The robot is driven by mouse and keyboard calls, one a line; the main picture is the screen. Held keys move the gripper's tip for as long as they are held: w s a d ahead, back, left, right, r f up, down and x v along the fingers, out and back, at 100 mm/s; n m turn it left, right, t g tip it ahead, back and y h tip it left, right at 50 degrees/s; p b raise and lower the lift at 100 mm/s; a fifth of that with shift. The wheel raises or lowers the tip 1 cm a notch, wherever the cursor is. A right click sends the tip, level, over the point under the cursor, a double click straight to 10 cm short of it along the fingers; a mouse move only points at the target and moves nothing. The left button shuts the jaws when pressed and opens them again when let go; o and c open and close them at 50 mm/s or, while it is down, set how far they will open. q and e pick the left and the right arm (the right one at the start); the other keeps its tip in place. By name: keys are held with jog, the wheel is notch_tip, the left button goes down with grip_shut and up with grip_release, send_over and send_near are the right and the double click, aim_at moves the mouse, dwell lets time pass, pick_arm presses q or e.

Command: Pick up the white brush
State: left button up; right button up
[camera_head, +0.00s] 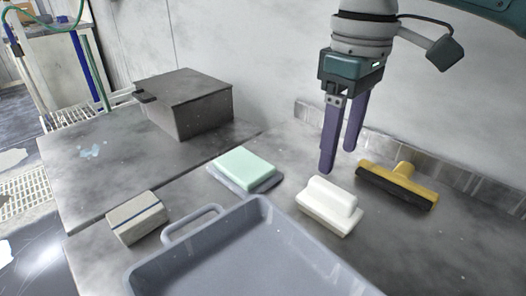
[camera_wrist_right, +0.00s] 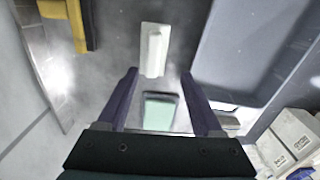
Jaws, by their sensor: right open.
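The white brush (camera_head: 328,206) lies on the grey metal table, between the grey tray and a yellow brush. It has a raised white grip along its top. It also shows in the right wrist view (camera_wrist_right: 153,50), beyond the fingertips. My right gripper (camera_head: 340,168) points down above the table, just behind the white brush and apart from it. Its purple fingers are open and empty; they also show in the right wrist view (camera_wrist_right: 160,75). My left gripper is not in view.
A yellow brush with black bristles (camera_head: 398,184) lies right of the white brush. A grey tray (camera_head: 262,208) stands in front. A green pad (camera_head: 245,165) on a grey base, a beige block (camera_head: 136,217) and a dark metal box (camera_head: 190,103) lie leftward. A wall rises behind.

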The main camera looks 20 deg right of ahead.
aim_at(333, 188)
jog(key=shift+w+d, duration=0.2)
jog(key=shift+d, duration=0.2)
jog(key=shift+f, duration=0.4)
notch_tip(333, 188, down, 3)
jog(key=shift+f+b, duration=0.15)
jog(key=shift+b, duration=0.5)
notch_tip(333, 188, down, 6)
jog(key=shift+w+d+r+b, duration=0.1)
jog(key=shift+r+b, duration=0.15)
jog(key=shift+b, duration=0.65)
grip_shut()
jog(key=shift+r, duration=0.1)
